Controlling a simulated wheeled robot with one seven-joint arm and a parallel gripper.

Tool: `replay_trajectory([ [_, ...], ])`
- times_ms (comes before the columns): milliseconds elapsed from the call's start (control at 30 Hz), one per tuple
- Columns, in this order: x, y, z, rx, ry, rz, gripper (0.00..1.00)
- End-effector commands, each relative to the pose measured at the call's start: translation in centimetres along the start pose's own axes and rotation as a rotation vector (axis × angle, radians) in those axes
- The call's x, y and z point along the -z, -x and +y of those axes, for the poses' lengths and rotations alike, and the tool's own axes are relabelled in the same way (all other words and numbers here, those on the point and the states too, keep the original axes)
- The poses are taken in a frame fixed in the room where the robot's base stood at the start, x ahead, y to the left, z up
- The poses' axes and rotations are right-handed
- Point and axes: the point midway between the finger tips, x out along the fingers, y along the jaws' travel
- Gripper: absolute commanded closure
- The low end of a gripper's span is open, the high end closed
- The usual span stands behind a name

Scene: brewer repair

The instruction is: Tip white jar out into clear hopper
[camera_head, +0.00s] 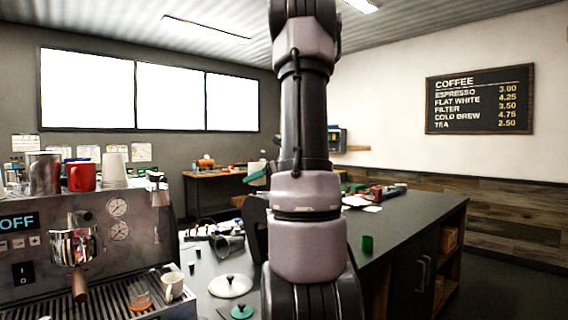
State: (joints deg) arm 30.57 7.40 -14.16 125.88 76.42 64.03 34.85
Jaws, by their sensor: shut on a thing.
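My arm (305,120) rises through the middle of the head view and covers much of the counter behind it. My gripper is not seen; it may be hidden behind the arm. A small whitish object (256,167), with a teal piece (257,178) below it, shows just left of the arm. It could be the white jar, but it is too small and too covered to be sure, and I cannot tell what supports it. I cannot make out a clear hopper.
An espresso machine (100,225) stands at left with a steel pitcher (44,172), red mug (82,177) and white cups (114,170) on top. A white lid (231,286), teal lid (241,312) and dark container (229,245) lie nearby. A green cup (367,243) stands on the dark counter (420,222).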

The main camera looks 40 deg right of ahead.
Motion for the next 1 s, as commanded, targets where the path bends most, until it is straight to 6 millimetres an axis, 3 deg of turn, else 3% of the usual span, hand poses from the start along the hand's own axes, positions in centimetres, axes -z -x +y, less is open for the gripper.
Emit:
replay_trajectory([
  [200, -1.4, 2.1, -0.9, 0.048, -0.019, 0.0, 0.97],
  [667, -2.5, 2.6, -1.2, 0.042, -0.041, 0.0, 0.97],
  [1000, -7.5, 4.7, -2.1, -0.012, -0.175, 0.01, 0.97],
])
